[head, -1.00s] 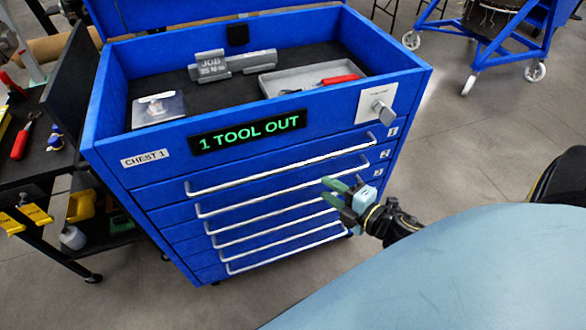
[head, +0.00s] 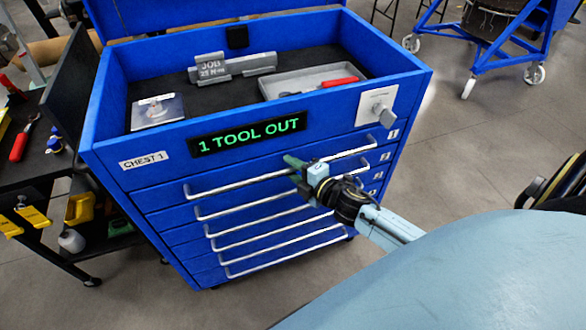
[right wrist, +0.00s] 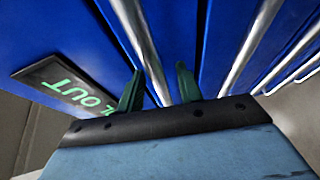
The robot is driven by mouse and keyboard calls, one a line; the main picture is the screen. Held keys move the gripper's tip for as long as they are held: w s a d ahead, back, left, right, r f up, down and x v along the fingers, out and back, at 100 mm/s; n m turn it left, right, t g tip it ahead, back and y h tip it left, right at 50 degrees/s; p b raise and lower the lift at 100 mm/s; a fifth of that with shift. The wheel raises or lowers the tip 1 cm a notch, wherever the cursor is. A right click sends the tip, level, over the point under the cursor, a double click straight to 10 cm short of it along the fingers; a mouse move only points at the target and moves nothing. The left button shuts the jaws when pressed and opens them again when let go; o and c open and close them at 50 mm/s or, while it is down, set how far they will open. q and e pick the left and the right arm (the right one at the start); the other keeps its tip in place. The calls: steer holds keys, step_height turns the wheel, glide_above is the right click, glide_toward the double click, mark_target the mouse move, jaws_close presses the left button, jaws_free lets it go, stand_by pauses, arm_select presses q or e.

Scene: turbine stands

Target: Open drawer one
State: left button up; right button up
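Drawer one (head: 255,164) is the top drawer of the blue chest, marked 1 at its right end. Its front looks flush with the chest. Its long silver handle (head: 235,184) runs across the front and also shows in the right wrist view (right wrist: 140,40). My right gripper (head: 293,168) is at the middle of this handle, hiding part of it. In the right wrist view its two green fingers (right wrist: 160,86) stand apart, with the handle bar running between them. I cannot tell whether either finger touches the bar. My left gripper is not in view.
Several lower drawers with similar handles (head: 280,240) lie close below. The open chest top holds a grey tray (head: 290,84) and a grey job block (head: 232,66). A dark side bench (head: 40,165) stands at left.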

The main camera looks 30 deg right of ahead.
jaws_close()
stand_by(0.3)
steer(key=shift+a, duration=0.1)
